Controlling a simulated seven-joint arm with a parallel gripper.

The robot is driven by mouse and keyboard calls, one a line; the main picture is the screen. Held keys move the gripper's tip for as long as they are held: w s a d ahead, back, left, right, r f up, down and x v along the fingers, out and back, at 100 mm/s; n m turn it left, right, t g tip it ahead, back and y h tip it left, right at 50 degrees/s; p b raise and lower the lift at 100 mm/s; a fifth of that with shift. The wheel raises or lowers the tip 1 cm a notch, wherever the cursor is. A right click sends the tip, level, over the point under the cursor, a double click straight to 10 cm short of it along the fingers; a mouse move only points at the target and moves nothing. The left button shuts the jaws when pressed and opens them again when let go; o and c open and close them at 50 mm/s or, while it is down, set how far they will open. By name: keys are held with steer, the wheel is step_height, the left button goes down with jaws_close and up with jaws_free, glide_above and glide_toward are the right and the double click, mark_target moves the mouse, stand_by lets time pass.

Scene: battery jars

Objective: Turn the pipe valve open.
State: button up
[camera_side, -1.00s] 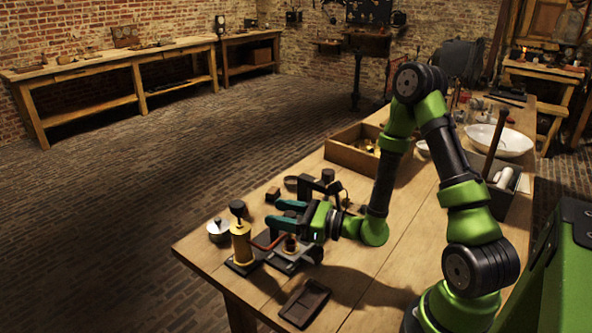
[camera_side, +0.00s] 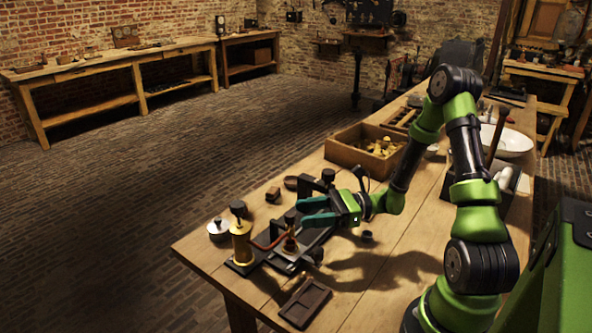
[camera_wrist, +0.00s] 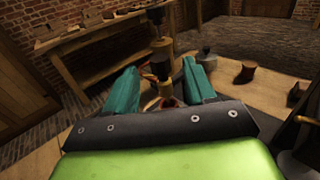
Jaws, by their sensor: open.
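A brass cylinder (camera_side: 241,246) with a dark knob on top stands upright on a dark base at the table's front left. A red pipe (camera_side: 266,246) runs from it to a smaller brass fitting (camera_side: 290,243) with a dark top, on a dark plate. I cannot tell which part is the pipe valve. My gripper (camera_side: 303,211) is open, its teal fingers held level above and to the right of the fitting, apart from it in the side view. In the wrist view, my gripper (camera_wrist: 160,72) has a brass piece with a dark top between or beyond its fingers; depth is unclear.
A silver lidded pot (camera_side: 218,230) stands left of the cylinder. A dark tray (camera_side: 304,303) lies at the front edge. The table's middle front is mostly clear.

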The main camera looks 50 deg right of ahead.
steer(key=v, duration=1)
steer(key=s+a+f+n+g+h, duration=0.1)
steer(key=s+a+f+n+g, duration=0.1)
steer(key=s+a+n+g, duration=0.4)
steer(key=a+r+n+h, duration=0.4)
steer(key=r+n+h, duration=0.1)
steer(key=r+n, duration=0.3)
steer(key=w+a+r+n+t+h, duration=0.1)
steer(key=a+r+n+h, duration=0.4)
steer(key=r+n, duration=0.3)
steer(key=shift+w+a+r, duration=0.25)
steer(key=shift+a+r, duration=0.05)
steer(key=shift+c, duration=0.2)
